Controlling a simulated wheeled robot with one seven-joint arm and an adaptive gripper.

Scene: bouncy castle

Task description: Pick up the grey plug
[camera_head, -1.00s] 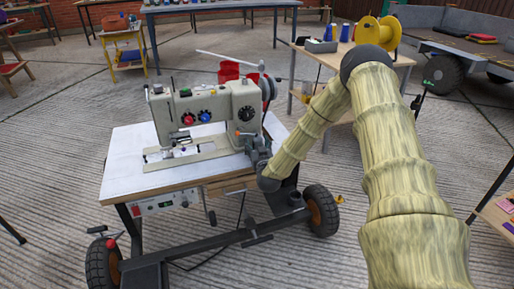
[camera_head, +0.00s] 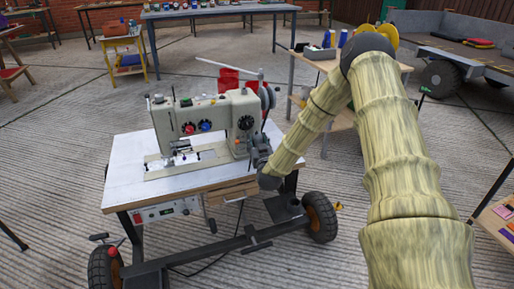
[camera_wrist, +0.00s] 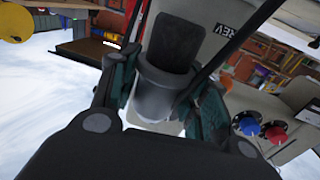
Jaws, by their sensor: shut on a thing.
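The grey plug (camera_wrist: 155,98) shows in the wrist view as a short grey cylinder with a darker centre. My gripper (camera_wrist: 166,92) is shut on it, with one dark green finger pad on each side. In the head view my gripper (camera_head: 259,150) is at the right end of the cream sewing machine (camera_head: 217,116), above the right side of its white-topped table (camera_head: 125,172). The plug cannot be made out there. In the wrist view the machine body, marked REV, lies close behind the plug. I cannot tell whether the plug still touches it.
The sewing table stands on a wheeled frame with a black tyre (camera_head: 320,217) at right. Blue and red knobs (camera_wrist: 250,127) are close to the gripper. A wooden bench (camera_head: 320,66) stands behind my arm and a trailer (camera_head: 455,55) at back right. Open concrete lies at left.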

